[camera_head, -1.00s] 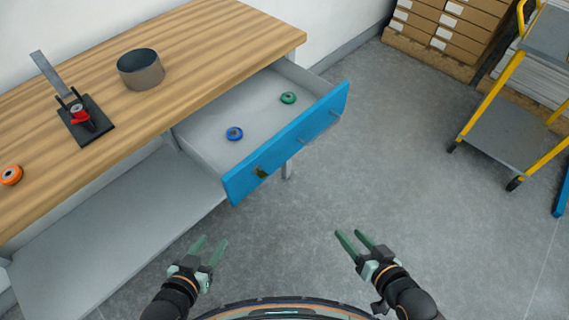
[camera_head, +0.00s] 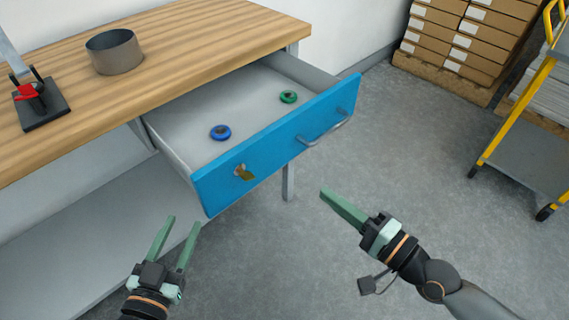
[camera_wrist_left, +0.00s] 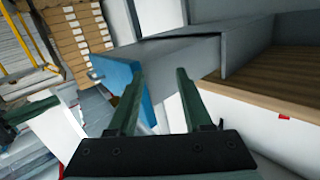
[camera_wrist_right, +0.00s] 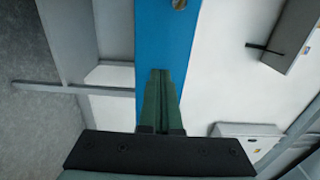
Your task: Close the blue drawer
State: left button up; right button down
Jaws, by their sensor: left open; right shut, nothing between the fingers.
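The blue drawer front (camera_head: 280,140) stands pulled out from under the wooden tabletop in the head view. It has a metal handle (camera_head: 328,131) and a lock with a brass-coloured key or tag (camera_head: 243,173). A blue roll (camera_head: 220,132) and a green roll (camera_head: 288,97) lie inside the drawer. My left gripper (camera_head: 180,225) is open and empty, in front of and below the drawer's left end. My right gripper (camera_head: 326,194) is shut and empty, in front of the drawer. The drawer front also shows in the left wrist view (camera_wrist_left: 115,75) and right wrist view (camera_wrist_right: 165,40).
The wooden tabletop (camera_head: 190,45) carries a grey cylindrical container (camera_head: 115,52) and a black stand with a red part (camera_head: 38,103). Stacked boxes (camera_head: 470,40) and a yellow-framed cart (camera_head: 520,165) stand at the right. The floor before the drawer is clear.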

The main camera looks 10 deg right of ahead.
send_near(275, 155)
jog(key=w, duration=0.1)
jog(key=x, duration=0.5)
jog(key=shift+a, duration=0.35)
jog(key=shift+w+a, duration=0.15)
jog(key=shift+w, duration=0.05)
jog(key=shift+w+a, duration=0.1)
